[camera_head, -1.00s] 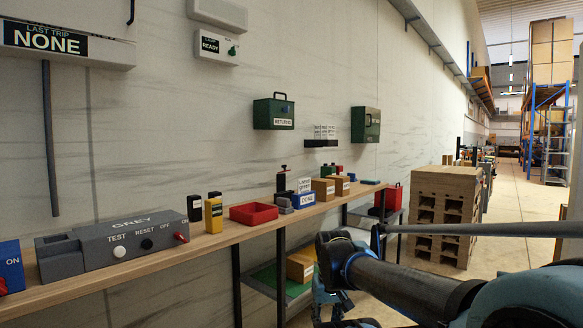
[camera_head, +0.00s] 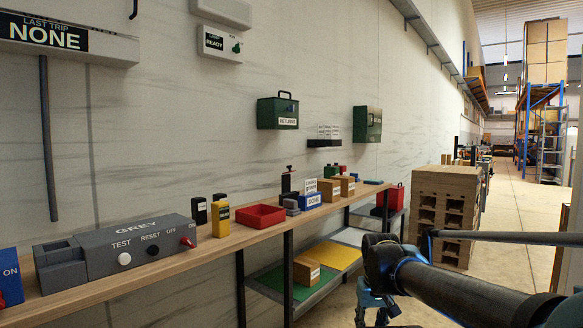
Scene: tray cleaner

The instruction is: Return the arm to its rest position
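My arm reaches in from the right edge, low in the view, over the floor in front of the bench. My gripper (camera_head: 376,309) hangs at the arm's end near the bottom edge, partly cut off by the frame. Its fingers are not clear enough to show whether they are open or shut. It is apart from the bench (camera_head: 225,240) and its lower shelf.
The bench along the wall bears a grey machine (camera_head: 116,250), a red tray (camera_head: 261,216) and several small boxes. Its lower shelf has a green mat, a yellow mat (camera_head: 330,255) and a cardboard box (camera_head: 306,270). A wooden pallet stack (camera_head: 441,213) stands behind my arm.

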